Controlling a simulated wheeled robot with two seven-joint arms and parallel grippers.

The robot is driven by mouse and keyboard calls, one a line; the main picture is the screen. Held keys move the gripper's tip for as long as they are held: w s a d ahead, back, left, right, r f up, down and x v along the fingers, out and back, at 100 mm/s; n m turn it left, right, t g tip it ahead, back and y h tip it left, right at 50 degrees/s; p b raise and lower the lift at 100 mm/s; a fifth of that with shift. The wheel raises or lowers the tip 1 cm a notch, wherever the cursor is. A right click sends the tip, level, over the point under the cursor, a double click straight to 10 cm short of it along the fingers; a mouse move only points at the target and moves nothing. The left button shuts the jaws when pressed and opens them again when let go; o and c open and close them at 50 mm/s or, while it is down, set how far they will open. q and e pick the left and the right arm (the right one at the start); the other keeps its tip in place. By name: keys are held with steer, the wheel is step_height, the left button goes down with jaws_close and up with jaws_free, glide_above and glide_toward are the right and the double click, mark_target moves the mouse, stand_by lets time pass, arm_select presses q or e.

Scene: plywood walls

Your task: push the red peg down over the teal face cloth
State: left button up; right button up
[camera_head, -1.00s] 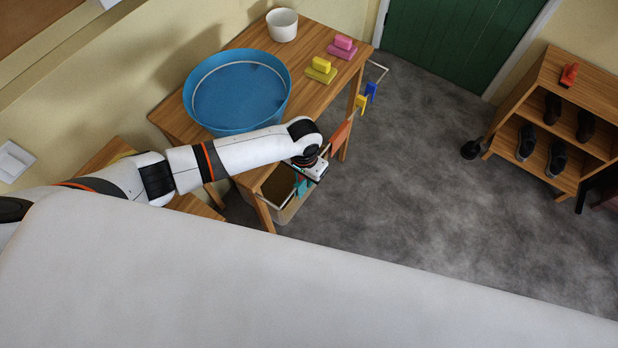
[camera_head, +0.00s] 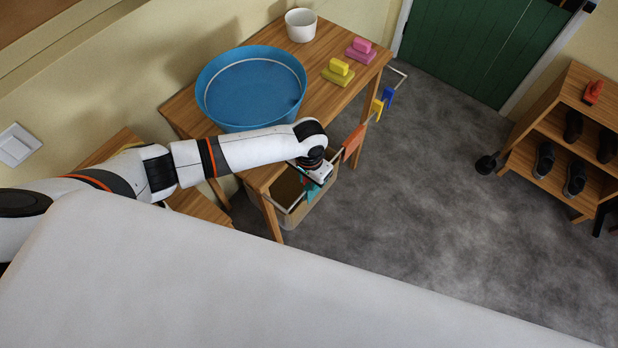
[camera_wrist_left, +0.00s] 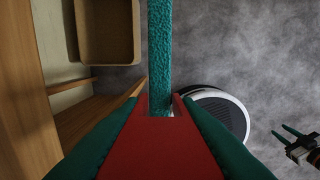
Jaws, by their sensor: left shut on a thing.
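The red peg (camera_wrist_left: 160,150) is between the fingers of my left gripper (camera_wrist_left: 158,158), which is shut on it. The peg's two prongs point away from the camera and stand on either side of the teal face cloth (camera_wrist_left: 160,50), which shows as a narrow strip. How far down the peg sits on the cloth I cannot tell. In the head view my left gripper (camera_head: 318,174) is at the front of the table, above the teal cloth (camera_head: 311,192), and hides the peg. My right gripper (camera_wrist_left: 292,140) shows at the right of the wrist view, its fingers apart and empty.
A rail along the table (camera_head: 330,45) holds an orange cloth (camera_head: 353,142), a yellow peg (camera_head: 377,109) and a blue peg (camera_head: 388,97). A basket (camera_head: 290,218) stands below. A blue tub (camera_head: 225,112) is on the table.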

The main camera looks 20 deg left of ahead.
mark_target(309, 185)
arm_select(q)
steer(key=shift+f+b, duration=0.65)
steer(key=shift+f, duration=0.05)
steer(key=shift+f+b, duration=0.5)
steer(key=shift+f, duration=0.5)
steer(key=o, duration=1)
step_height(309, 185, up, 12)
steer(key=shift+f, duration=0.1)
steer(key=shift+s, duration=0.1)
